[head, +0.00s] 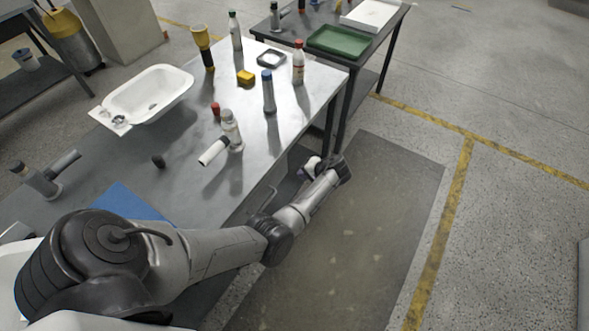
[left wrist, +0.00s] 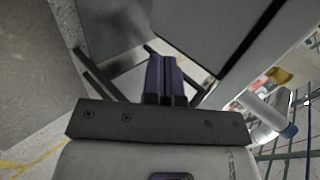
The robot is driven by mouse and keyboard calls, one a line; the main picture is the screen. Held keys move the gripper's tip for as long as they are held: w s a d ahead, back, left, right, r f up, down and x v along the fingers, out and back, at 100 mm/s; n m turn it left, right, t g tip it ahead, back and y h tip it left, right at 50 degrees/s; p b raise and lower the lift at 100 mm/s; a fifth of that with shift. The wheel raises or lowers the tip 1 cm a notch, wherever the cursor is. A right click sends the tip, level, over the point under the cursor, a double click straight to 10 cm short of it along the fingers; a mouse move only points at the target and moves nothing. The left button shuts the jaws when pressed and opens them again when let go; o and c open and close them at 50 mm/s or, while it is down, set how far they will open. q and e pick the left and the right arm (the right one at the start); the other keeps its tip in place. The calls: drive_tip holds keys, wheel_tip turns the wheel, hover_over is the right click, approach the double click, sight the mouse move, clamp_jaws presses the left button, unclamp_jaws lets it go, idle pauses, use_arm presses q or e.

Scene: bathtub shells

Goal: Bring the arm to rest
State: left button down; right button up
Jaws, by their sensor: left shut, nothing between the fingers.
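My left arm reaches out past the front edge of the metal table (head: 185,140) in the head view. Its gripper (head: 309,169) is beside the table's front side, below the top, and partly hidden by the wrist. In the left wrist view, the left gripper's dark purple fingers (left wrist: 165,79) are together with nothing between them. No object touches them there. My right gripper is not in either view.
The table holds a white basin (head: 150,92), a blue-capped bottle (head: 268,92), a white cylinder (head: 212,152), a yellow block (head: 246,77) and several bottles. A second table bears a green tray (head: 338,41). The floor at right with a dark mat (head: 385,200) is clear.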

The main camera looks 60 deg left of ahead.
use_arm(q)
drive_tip(key=p+v, duration=0.1)
drive_tip(key=v, duration=0.6)
drive_tip(key=shift+r, duration=0.1)
